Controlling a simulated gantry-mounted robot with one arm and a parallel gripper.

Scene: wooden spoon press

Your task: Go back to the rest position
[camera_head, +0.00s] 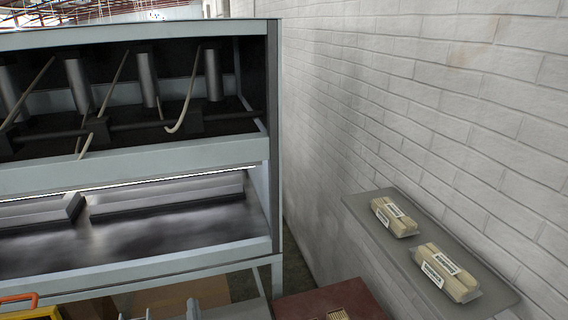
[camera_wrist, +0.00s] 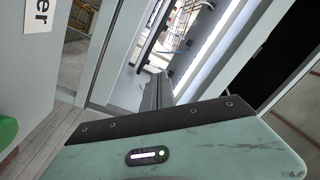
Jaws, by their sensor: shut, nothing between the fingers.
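My gripper (camera_wrist: 158,82) shows in the wrist view as narrow grey fingers rising from the dark strip of its pale body. The fingers are shut with nothing between them. They point toward a bright strip light and pale frame parts, apart from them as far as I can tell. In the head view I cannot make out my gripper for certain. The press (camera_head: 140,180) fills the left of the head view, a pale grey frame with dark cylinders and hoses above and metal plates below.
A grey wall shelf (camera_head: 375,230) at right carries two wrapped packs, one farther (camera_head: 394,217) and one nearer (camera_head: 446,271). A dark red surface (camera_head: 300,306) lies below. A brick wall (camera_head: 420,100) closes the right side. A sign (camera_wrist: 38,14) and a green object (camera_wrist: 7,133) are at left in the wrist view.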

